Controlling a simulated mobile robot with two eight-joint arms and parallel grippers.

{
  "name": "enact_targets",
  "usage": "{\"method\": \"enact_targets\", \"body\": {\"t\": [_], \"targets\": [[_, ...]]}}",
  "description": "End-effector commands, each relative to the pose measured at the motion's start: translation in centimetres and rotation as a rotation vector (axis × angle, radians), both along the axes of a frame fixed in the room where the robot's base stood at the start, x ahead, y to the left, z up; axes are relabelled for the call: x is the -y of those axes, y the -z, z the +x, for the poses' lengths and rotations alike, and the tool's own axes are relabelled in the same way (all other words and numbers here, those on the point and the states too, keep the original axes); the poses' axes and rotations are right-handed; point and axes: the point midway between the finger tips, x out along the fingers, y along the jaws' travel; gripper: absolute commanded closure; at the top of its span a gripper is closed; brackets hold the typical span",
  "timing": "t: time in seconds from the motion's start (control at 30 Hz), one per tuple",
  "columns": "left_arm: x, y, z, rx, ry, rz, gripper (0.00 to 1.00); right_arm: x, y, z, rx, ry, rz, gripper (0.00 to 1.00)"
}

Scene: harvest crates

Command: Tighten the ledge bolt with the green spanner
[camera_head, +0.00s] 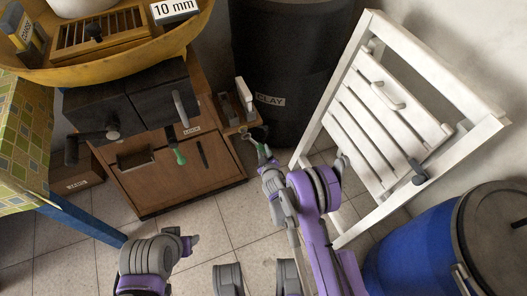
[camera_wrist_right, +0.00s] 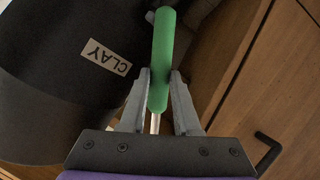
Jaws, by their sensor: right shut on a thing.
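My right gripper (camera_head: 266,162) is shut on the green handle of the spanner (camera_head: 262,150), near the small wooden ledge (camera_head: 237,127) on the cabinet's right side. In the right wrist view the green handle (camera_wrist_right: 161,60) stands between the two fingers (camera_wrist_right: 158,95), with a thin metal shaft below it. A small grey metal piece shows by the ledge's front edge; I cannot tell whether it is the bolt or the spanner's head, or whether they touch. My left gripper (camera_head: 191,244) is low at the left, away from the ledge; its fingers are too small to judge.
A second green-handled tool (camera_head: 179,156) hangs at the wooden cabinet (camera_head: 205,185). A dark bin labelled CLAY (camera_head: 290,60) stands behind the ledge. A white folding rack (camera_head: 345,95) and a blue barrel (camera_head: 410,240) are at right. A yellow round tray (camera_head: 130,65) is upper left.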

Motion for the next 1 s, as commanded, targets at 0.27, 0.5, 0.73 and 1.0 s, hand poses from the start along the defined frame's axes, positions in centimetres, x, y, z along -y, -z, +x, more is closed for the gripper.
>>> {"method": "enact_targets", "body": {"t": [0.27, 0.5, 0.73, 1.0], "targets": [[0.00, 0.00, 0.00, 0.000, 0.000, 0.000, 0.50, -0.01, -0.02, 0.00, 0.001, -0.001, 0.000, 1.00], [0.00, 0.00, 0.00, 0.000, 0.000, 0.000, 0.50, -0.01, -0.02, 0.00, 0.001, -0.001, 0.000, 1.00], [0.00, 0.00, 0.00, 0.000, 0.000, 0.000, 0.50, -0.08, 0.00, 0.19, 0.001, -0.001, 0.000, 1.00], [0.00, 0.00, 0.00, 0.000, 0.000, 0.000, 0.50, -0.25, 0.01, 0.72, 0.001, -0.001, 0.000, 1.00]]}}
